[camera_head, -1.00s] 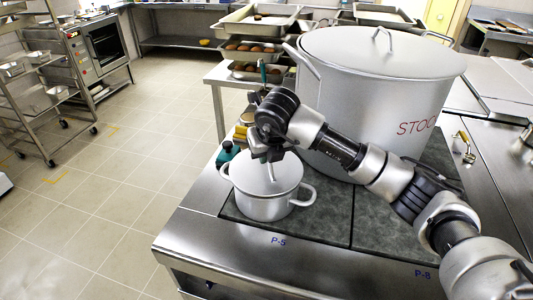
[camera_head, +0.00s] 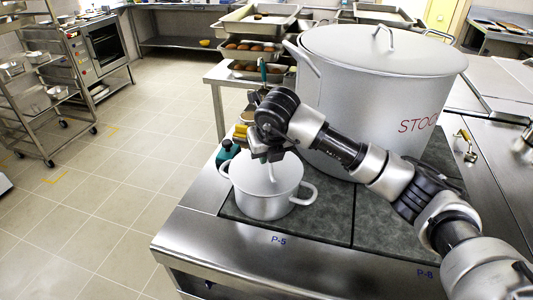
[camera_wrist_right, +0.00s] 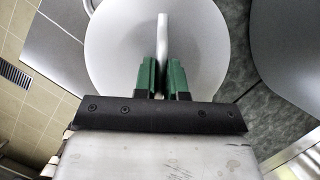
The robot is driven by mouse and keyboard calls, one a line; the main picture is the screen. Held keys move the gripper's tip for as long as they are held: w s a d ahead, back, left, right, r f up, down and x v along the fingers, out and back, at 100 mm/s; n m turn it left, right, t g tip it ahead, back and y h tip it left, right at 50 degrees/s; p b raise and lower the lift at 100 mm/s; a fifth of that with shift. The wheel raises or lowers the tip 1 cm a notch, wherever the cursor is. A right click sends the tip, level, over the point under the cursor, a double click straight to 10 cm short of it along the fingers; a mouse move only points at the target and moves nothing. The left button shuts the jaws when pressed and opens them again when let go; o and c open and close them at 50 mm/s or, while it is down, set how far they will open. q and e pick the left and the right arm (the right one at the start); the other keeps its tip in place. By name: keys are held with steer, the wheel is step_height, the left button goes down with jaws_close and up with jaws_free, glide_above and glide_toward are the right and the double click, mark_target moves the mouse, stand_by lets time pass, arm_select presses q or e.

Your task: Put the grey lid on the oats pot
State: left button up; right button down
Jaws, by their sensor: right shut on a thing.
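A small grey pot (camera_head: 265,208) with two side handles stands on the dark hob plate marked P-5 in the head view. No oats label shows on it. The round grey lid (camera_head: 246,180) lies level over the pot's mouth. Its edge looks to meet the rim, but I cannot tell whether it is fully seated. My right gripper (camera_head: 270,158) is above the lid, pointing down, shut on its upright handle. In the right wrist view the green fingers (camera_wrist_right: 162,78) lie either side of the lid's pale handle (camera_wrist_right: 162,40). The pot's inside is hidden. My left gripper is not in view.
A big lidded stockpot (camera_head: 365,115) stands close behind and right of the small pot. A green object (camera_head: 227,154) and a yellow one sit at the stove's left edge. Trays of round brown items (camera_head: 255,47) stand beyond. The stove's front strip is clear.

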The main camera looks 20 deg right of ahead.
steer(key=shift+f, duration=0.15)
steer(key=c, duration=1.1)
jaws_free()
